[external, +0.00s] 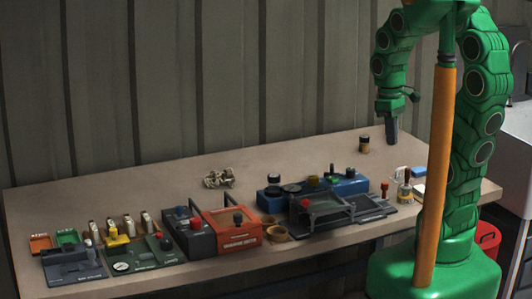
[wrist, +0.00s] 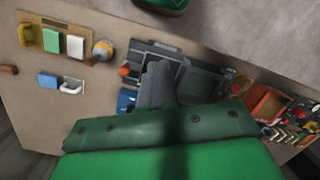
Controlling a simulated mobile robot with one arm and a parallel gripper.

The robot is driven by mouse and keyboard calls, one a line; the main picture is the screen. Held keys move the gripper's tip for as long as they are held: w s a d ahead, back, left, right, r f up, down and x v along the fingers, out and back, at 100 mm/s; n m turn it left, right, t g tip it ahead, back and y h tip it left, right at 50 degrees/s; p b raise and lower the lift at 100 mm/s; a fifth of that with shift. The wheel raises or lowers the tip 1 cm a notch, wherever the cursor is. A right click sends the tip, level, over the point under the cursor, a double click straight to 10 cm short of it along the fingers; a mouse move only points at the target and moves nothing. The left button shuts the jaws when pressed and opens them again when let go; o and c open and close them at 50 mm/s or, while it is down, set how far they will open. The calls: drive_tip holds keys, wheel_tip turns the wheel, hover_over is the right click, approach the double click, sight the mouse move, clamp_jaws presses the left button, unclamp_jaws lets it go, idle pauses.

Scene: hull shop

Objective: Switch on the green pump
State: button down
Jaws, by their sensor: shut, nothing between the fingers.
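A dark green unit (external: 142,257), which looks like the green pump, sits at the left front of the bench in the external view. It has a round white gauge, a yellow part on top and a dark knob at its right. The position of its switch is too small to tell. My gripper (external: 392,131) points down above the right part of the bench, far from the green unit. Its fingers are shut together and empty; they also show in the wrist view (wrist: 158,84). The green unit is not clearly made out in the wrist view.
A dark grey box (external: 188,238) and an orange box (external: 233,231) stand right of the green unit. Blue units (external: 345,184) and a dark frame (external: 322,208) fill the middle. The back of the bench is mostly clear.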

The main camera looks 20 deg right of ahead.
drive_tip(key=w+a+n, duration=0.3)
drive_tip(key=w+n, duration=0.4)
drive_tip(key=w, duration=0.7)
drive_tip(key=n, duration=0.5)
hover_over(335, 179)
drive_tip(key=w, duration=0.2)
wheel_tip(335, 179, down, 4)
drive_tip(key=shift+w+f, duration=0.1)
drive_tip(key=shift+f, duration=0.1)
drive_tip(key=f, duration=0.4)
drive_tip(key=s+f, duration=0.1)
drive_tip(key=f, duration=0.4)
drive_tip(key=s+f, duration=0.1)
drive_tip(key=f, duration=0.3)
drive_tip(key=shift+f, duration=0.35)
drive_tip(key=shift+s+f+t, duration=0.15)
drive_tip(key=shift+t, duration=0.15)
drive_tip(key=shift+w, duration=0.3)
